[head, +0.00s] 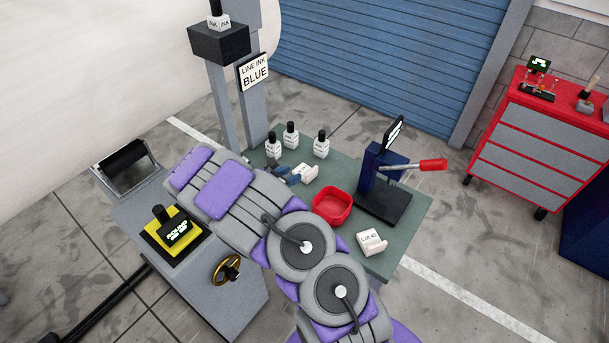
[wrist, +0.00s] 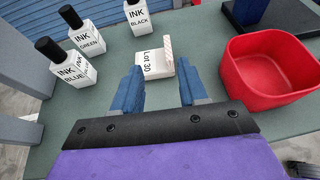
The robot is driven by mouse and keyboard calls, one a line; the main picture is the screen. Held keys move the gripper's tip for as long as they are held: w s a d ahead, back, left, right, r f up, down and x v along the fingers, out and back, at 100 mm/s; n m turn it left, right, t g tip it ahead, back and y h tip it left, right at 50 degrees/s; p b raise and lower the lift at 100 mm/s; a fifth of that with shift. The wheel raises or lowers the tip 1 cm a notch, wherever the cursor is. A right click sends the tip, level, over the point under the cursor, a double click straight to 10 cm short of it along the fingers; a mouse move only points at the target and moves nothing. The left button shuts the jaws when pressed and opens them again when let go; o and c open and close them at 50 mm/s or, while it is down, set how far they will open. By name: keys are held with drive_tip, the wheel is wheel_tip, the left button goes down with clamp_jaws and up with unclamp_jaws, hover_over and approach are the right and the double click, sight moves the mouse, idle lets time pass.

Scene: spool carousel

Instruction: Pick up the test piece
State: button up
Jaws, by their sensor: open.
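A white piece marked "Lot 30" (wrist: 153,65) lies on the green bench top, just beyond my fingertips in the wrist view. It has a flat labelled part and a raised strip on its right side. It also shows in the head view (head: 307,173), right by my fingers. My gripper (wrist: 160,80) is open, its two blue fingers apart with nothing between them; the piece is ahead of the gap. In the head view my gripper (head: 288,174) is partly hidden by my arm. A second white piece, with a "Lot" label that seems to read 40 (head: 371,242), lies at the bench's front right.
A red bowl (wrist: 270,70) stands close on the right. Black-capped ink bottles marked blue (wrist: 72,66), green (wrist: 88,40) and black (wrist: 137,20) stand left and behind. A dark press with a red handle (head: 432,165) stands at the bench's right.

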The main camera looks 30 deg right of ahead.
sight(313, 169)
drive_tip(key=x, duration=0.7)
drive_tip(key=shift+s+b, duration=0.15)
drive_tip(key=shift+b, duration=0.15)
drive_tip(key=x, duration=0.1)
drive_tip(key=b+x, duration=0.1)
drive_tip(key=x, duration=0.1)
drive_tip(key=shift+s+d+f, duration=0.1)
drive_tip(key=shift+s+f, duration=0.05)
drive_tip(key=shift+s, duration=0.2)
drive_tip(key=shift+w+d+f, duration=0.2)
drive_tip(key=shift+w+d, duration=0.05)
drive_tip(key=shift+d, duration=0.65)
drive_tip(key=shift+a, duration=0.2)
clamp_jaws()
